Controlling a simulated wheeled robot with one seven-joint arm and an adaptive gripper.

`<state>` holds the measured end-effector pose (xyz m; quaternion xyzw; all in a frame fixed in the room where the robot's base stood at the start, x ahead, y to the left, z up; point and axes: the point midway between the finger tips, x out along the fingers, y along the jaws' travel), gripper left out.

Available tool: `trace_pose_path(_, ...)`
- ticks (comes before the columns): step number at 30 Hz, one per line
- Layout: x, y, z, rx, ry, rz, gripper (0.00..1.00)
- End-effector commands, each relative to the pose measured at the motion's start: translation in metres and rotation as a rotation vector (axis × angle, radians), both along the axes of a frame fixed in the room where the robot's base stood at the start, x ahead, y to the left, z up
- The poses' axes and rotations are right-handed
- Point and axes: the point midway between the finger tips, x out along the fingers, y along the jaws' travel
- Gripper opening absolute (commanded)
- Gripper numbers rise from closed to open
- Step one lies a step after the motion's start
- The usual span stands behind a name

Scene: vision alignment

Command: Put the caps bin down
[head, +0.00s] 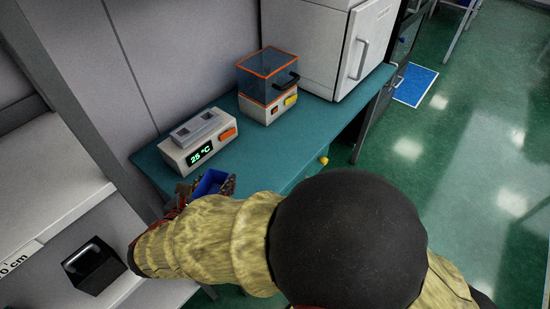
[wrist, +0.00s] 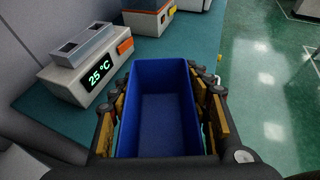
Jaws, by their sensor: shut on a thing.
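The caps bin is an open blue box. In the wrist view the blue bin (wrist: 155,125) sits between the fingers of my gripper (wrist: 160,118), which is shut on its two long sides. The bin looks empty inside. In the head view a small part of the bin (head: 209,182) shows past my arm, with my gripper (head: 222,186) at the front edge of the teal bench (head: 240,160). My arm hides most of the bin there. I cannot tell whether the bin touches the bench.
A heater block reading 25 °C (head: 198,142) stands on the bench close to the bin. Behind it are an orange-edged clear-lidded device (head: 268,84) and a white cabinet (head: 345,45). Bare bench lies between them. A black box with a handle (head: 93,265) is on the left shelf.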

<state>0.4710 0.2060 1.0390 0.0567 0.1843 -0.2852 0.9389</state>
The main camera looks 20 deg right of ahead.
Motion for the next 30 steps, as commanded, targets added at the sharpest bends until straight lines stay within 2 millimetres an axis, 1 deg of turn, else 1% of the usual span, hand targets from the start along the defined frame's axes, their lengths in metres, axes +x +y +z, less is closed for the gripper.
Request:
trace_pose_path(2, -0.005, 0.004, 0.001, 0.002, 0.002, 0.012, 0.23)
trace_pose_path(5, 0.001, 0.000, -0.004, 0.002, 0.004, 0.012, 0.23)
trace_pose_path(8, 0.018, -0.011, -0.013, 0.001, 0.004, 0.008, 0.23)
trace_pose_path(16, 0.071, -0.041, -0.041, 0.002, 0.003, 0.009, 0.23)
trace_pose_path(18, 0.080, -0.046, -0.056, -0.001, 0.006, 0.011, 0.23)
trace_pose_path(21, 0.092, -0.052, -0.071, 0.000, 0.006, 0.011, 0.23)
trace_pose_path(24, 0.101, -0.057, -0.082, 0.002, 0.005, 0.012, 0.23)
trace_pose_path(30, 0.108, -0.061, -0.090, 0.001, 0.004, 0.013, 0.23)
